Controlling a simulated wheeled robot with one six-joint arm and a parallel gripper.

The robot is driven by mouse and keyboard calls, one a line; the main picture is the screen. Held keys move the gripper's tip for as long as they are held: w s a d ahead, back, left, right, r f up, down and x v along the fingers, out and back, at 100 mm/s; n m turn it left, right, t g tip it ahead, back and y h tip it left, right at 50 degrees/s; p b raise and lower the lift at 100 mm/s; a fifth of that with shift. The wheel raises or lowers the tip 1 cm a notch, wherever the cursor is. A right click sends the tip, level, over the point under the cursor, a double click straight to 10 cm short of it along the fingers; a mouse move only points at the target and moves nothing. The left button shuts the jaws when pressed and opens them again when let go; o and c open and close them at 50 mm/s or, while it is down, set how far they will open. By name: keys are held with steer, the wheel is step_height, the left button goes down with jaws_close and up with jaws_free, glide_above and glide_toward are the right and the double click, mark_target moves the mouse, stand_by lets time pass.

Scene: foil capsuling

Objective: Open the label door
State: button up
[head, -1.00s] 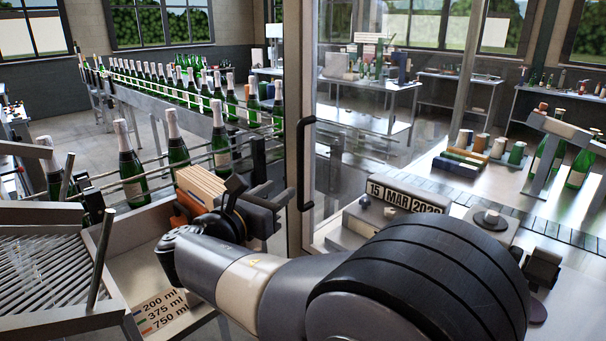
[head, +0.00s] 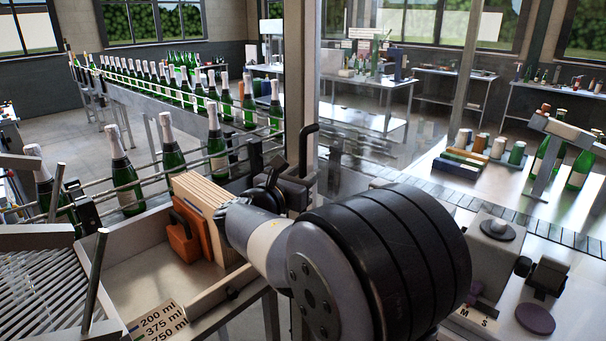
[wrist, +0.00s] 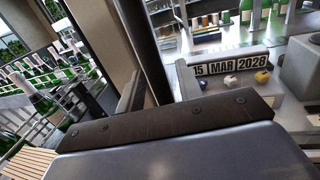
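The label door (head: 333,60) is a tall clear panel in a pale frame, and it appears closed. Its black bar handle (head: 312,148) stands upright on the frame edge. My gripper (head: 292,186) is at the handle's lower part and hides it in the head view. In the wrist view two fingers (wrist: 158,88) stand apart, with a dark upright bar (wrist: 148,45), seemingly the handle, between them. I see no clear sign that the fingers press on it.
A tray (head: 150,255) with wooden slats (head: 197,205) and an orange holder (head: 184,238) lies just left of my gripper. Green bottles (head: 122,175) line a railed conveyor at left. A bench with coloured blocks (head: 466,158) is behind the door.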

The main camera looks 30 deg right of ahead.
jaws_close()
steer(key=shift+s, duration=0.1)
stand_by(0.5)
